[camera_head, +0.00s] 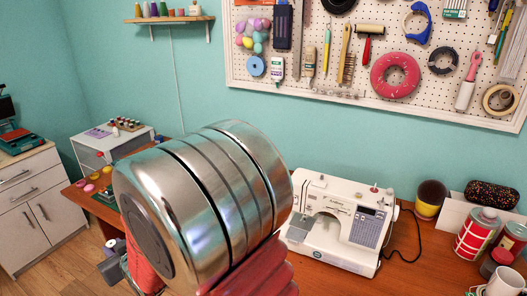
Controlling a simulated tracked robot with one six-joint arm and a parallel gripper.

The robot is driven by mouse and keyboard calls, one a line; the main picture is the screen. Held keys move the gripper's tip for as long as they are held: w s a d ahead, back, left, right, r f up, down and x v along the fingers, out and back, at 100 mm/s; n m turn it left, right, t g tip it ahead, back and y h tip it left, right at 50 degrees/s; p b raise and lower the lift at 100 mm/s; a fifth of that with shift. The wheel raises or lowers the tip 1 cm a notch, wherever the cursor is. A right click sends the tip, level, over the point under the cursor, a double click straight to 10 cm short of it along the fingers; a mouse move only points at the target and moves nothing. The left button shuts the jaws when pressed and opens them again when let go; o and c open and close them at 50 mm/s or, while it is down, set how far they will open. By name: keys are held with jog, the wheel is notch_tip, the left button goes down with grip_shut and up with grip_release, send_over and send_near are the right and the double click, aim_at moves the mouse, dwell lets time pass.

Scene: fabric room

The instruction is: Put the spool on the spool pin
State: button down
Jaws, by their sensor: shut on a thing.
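The white sewing machine (335,205) stands on the wooden table. Small upright parts show on its top near the right end, and one of them (375,188) looks like the spool pin; it is too small to be sure. My gripper (113,266) shows in part at the lower left, beside my red arm link. My large metal arm link hides much of the middle and part of the gripper.
On the table (408,262) right of the machine are a dark and yellow pot (430,199), a dark patterned case (491,195) and red tins (476,234). A black cable lies beside the machine. A pegboard (350,50) with tools hangs behind. A grey-white cabinet (38,205) stands left.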

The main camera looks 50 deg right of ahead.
jog(key=shift+d, duration=0.3)
jog(key=w+d+r+m+g+h, duration=0.1)
jog(key=d+r+m+h, duration=0.2)
jog(key=d, duration=0.7)
jog(key=w+d+r+m+h, duration=0.1)
jog(key=d+r+m+h, duration=0.25)
jog(key=d, duration=0.75)
jog(key=s+d+r+m+g+h, duration=0.2)
jog(key=s+d+r+h, duration=0.15)
jog(key=d, duration=0.55)
jog(key=s+d+r+m+g+h, duration=0.2)
jog(key=s+d+m+g, duration=0.15)
jog(key=d, duration=0.65)
notch_tip(320, 180, up, 3)
jog(key=m+g, duration=1.3)
jog(key=g, duration=0.1)
send_over(370, 192)
jog(key=shift+r, duration=0.2)
jog(key=shift+f, duration=0.1)
jog(key=shift+g, duration=0.25)
jog(key=shift+f, duration=2.65)
